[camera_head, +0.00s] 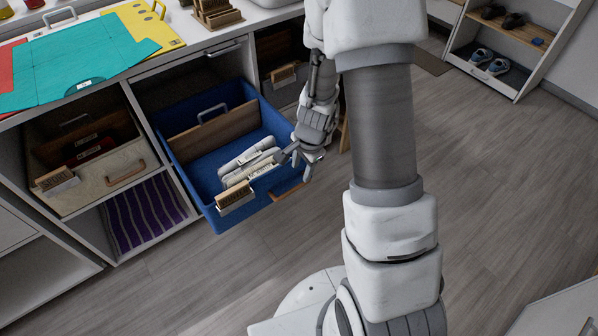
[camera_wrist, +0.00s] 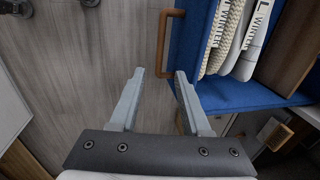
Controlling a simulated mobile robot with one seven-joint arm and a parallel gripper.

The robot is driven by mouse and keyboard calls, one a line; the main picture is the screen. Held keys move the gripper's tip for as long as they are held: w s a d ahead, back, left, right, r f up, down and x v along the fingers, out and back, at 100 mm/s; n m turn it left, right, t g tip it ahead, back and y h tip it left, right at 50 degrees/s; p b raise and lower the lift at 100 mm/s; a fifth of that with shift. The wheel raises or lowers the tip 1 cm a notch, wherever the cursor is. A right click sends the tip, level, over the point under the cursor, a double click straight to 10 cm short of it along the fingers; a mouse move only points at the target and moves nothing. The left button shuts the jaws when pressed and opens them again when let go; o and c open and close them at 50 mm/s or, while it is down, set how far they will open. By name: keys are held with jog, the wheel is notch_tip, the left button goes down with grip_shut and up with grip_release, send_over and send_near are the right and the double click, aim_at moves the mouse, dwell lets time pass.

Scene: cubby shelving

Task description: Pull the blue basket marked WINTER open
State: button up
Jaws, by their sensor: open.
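The blue basket (camera_head: 221,161) juts well out of its cubby in the head view, tilted in the picture, with pale items inside. Its front bears a brown handle (camera_head: 287,192) and a wooden tag (camera_head: 235,198) whose text I cannot read. In the wrist view the blue basket (camera_wrist: 215,94) fills the upper right; the word WINTER shows on pale items inside it. My gripper (camera_wrist: 159,72) is open, its two fingers apart, with the lower end of the brown handle (camera_wrist: 162,45) appearing between the tips. I cannot tell whether they touch. In the head view my gripper (camera_head: 296,157) is beside the basket's right front.
A beige basket (camera_head: 105,175) sits in the left cubby, and purple striped cloth (camera_head: 143,214) lies below it. Teal and yellow folders (camera_head: 85,62) lie on the counter. A shoe rack (camera_head: 510,45) stands at the back right. The wooden floor in front is clear.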

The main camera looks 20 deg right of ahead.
notch_tip(320, 180, up, 8)
jog(key=s+p, duration=0.1)
jog(key=p, duration=0.1)
jog(key=shift+s+d+f+p, duration=0.15)
jog(key=shift+s+d+p, duration=0.1)
jog(key=shift+p, duration=0.1)
jog(key=s+a+r+n+t+y, duration=0.15)
jog(key=r+n, duration=0.25)
jog(key=r, duration=0.4)
jog(key=s+a+r+n+h, duration=0.1)
jog(key=s+a+r+n, duration=0.2)
jog(key=r, duration=0.5)
jog(key=s+r+n+t+h, duration=0.1)
jog(key=s+r+n+t, duration=0.1)
jog(key=s+r+n, duration=0.7)
jog(key=s+r+m+p, duration=0.1)
jog(key=s+r+p, duration=0.2)
jog(key=r+p, duration=1.4)
jog(key=shift+r+m+p, duration=0.3)
jog(key=shift+r+p, duration=0.1)
jog(key=shift+r, duration=0.4)
